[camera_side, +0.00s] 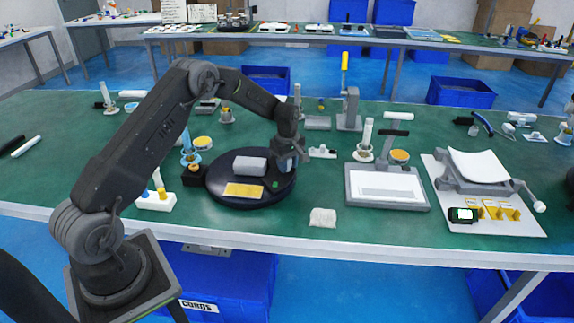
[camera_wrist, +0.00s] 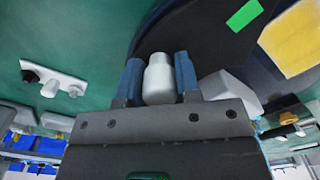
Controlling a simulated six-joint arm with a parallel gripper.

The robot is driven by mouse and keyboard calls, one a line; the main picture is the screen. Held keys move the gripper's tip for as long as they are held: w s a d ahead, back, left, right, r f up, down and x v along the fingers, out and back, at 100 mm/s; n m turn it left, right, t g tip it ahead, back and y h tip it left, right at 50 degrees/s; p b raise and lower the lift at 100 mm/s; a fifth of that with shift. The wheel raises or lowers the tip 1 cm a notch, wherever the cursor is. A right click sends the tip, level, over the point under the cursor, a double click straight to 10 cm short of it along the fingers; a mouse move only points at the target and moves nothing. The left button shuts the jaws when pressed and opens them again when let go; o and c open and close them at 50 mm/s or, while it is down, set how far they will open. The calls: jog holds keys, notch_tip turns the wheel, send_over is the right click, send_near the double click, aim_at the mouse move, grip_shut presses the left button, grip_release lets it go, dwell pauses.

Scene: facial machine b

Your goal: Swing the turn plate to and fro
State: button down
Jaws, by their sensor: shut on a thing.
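The turn plate (camera_side: 246,203) is a round black disc on the green table. On it are a grey block (camera_side: 250,166), a yellow pad (camera_side: 244,190) and a small green square (camera_side: 275,184). My gripper (camera_side: 287,164) is at the plate's right edge. In the wrist view, the blue fingers of my gripper (camera_wrist: 158,82) are shut on a white knob (camera_wrist: 158,70) with a narrower top. The black plate (camera_wrist: 195,45) shows behind it, with the green square (camera_wrist: 244,15) and yellow pad (camera_wrist: 297,38) at upper right. The knob's base is hidden.
A white piece with pegs (camera_side: 322,152) lies just right of my gripper. A grey framed stand (camera_side: 388,203) and a white board with a crank device (camera_side: 487,222) are farther right. A small pale pad (camera_side: 323,217) lies in front. A white holder (camera_side: 155,201) is left.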

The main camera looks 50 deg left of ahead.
jog(key=c, duration=0.8)
grip_release()
notch_tip(320, 180, up, 14)
jog(key=shift+f, duration=0.1)
jog(key=s+d+r+m+t, duration=0.3)
jog(key=s+d+r+m, duration=0.5)
jog(key=s+d+r, duration=0.6)
jog(key=s+d+m+t, duration=0.1)
jog(key=s+d+m, duration=0.1)
jog(key=s, duration=0.4)
jog(key=s+d+m, duration=0.1)
jog(key=s+m, duration=0.3)
jog(key=s, duration=0.2)
jog(key=s+d+f+m+t, duration=0.1)
jog(key=s+d+m, duration=0.1)
jog(key=s+m, duration=0.2)
jog(key=shift+s+d+t, duration=0.15)
jog(key=shift+s+d, duration=0.05)
jog(key=shift+s, duration=0.5)
jog(key=shift+s+d+t, duration=0.15)
jog(key=shift+s, duration=0.5)
